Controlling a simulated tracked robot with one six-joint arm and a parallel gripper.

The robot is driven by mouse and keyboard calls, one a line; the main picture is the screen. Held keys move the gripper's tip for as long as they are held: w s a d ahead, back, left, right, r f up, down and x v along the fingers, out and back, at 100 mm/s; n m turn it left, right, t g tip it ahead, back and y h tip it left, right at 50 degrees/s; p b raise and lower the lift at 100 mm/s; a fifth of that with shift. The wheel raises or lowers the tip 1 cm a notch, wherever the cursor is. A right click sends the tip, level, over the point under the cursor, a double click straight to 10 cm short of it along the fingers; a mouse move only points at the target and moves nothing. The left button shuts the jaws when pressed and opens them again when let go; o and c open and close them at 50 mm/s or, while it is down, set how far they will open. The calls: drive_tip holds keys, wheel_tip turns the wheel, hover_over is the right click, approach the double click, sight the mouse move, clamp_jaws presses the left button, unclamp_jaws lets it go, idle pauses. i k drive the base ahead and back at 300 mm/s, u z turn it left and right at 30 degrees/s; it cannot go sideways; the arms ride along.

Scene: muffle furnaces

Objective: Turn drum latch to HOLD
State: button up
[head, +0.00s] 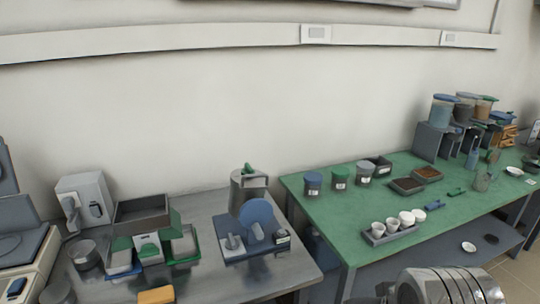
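A device with an upright blue disc (257,213) stands on a dark base plate (235,256) on the grey table. Grey knob-like parts (233,242) sit in front of the disc, and a small dark block with a pale label (282,238) is at its right. This may be the drum, but I cannot tell which part is the latch or how it is set. No HOLD marking is readable. My gripper is not in view.
A grey canister with a green top (248,184) stands behind the device. Trays and boxes (143,212) crowd the table's left part. A green table (320,206) at right holds jars, dark trays and white cups (392,224). A ribbed metal part (445,288) fills the bottom right.

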sight(248, 170)
drive_tip(key=u, duration=0.15)
drive_tip(key=i, duration=1)
drive_tip(key=u, duration=0.6)
